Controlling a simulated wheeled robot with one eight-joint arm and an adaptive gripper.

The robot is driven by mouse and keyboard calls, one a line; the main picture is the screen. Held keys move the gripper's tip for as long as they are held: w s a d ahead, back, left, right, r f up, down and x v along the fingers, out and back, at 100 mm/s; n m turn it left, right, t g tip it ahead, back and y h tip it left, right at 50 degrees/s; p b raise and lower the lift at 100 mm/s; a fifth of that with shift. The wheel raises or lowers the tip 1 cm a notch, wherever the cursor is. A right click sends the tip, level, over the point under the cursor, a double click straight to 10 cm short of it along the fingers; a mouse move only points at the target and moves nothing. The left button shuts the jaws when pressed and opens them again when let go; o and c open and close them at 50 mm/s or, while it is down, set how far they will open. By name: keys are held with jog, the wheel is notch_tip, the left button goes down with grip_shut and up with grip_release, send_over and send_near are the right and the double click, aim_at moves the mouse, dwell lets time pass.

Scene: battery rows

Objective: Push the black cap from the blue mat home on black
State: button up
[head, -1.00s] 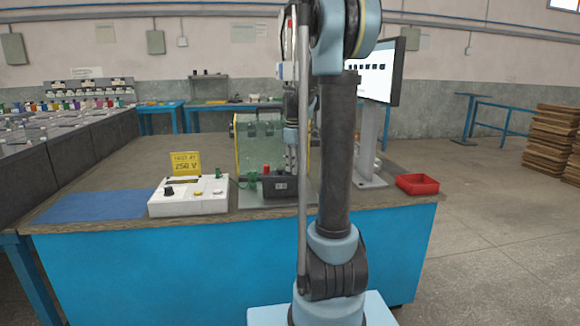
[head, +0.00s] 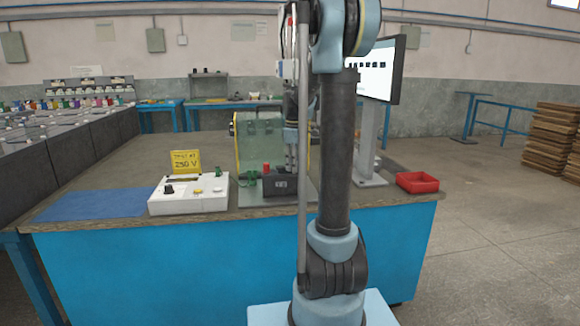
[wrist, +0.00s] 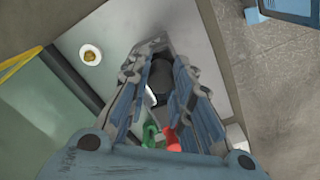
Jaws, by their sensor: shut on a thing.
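My gripper (head: 291,166) is low over the right part of a dark battery box (head: 278,186) at the bench's front. In the wrist view my gripper (wrist: 160,72) is closed around a round black piece, the black cap (wrist: 160,74), between its blue-grey fingers. The cap's lower side and its fit on the black post are hidden. A red cap (head: 266,168) sits on the box's left part; it also shows in the wrist view (wrist: 172,139). The blue mat (head: 90,206) at the left looks bare.
A white tester (head: 189,198) with a yellow sign (head: 185,162) stands left of the box. A green clip (head: 250,177) lies between them. A monitor (head: 383,72) and a red tray (head: 417,183) are to the right.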

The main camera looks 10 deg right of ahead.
jog(key=shift+f, duration=0.25)
dwell(0.3)
jog(key=o, duration=0.8)
jog(key=o, duration=0.5)
jog(key=shift+r, duration=3.5)
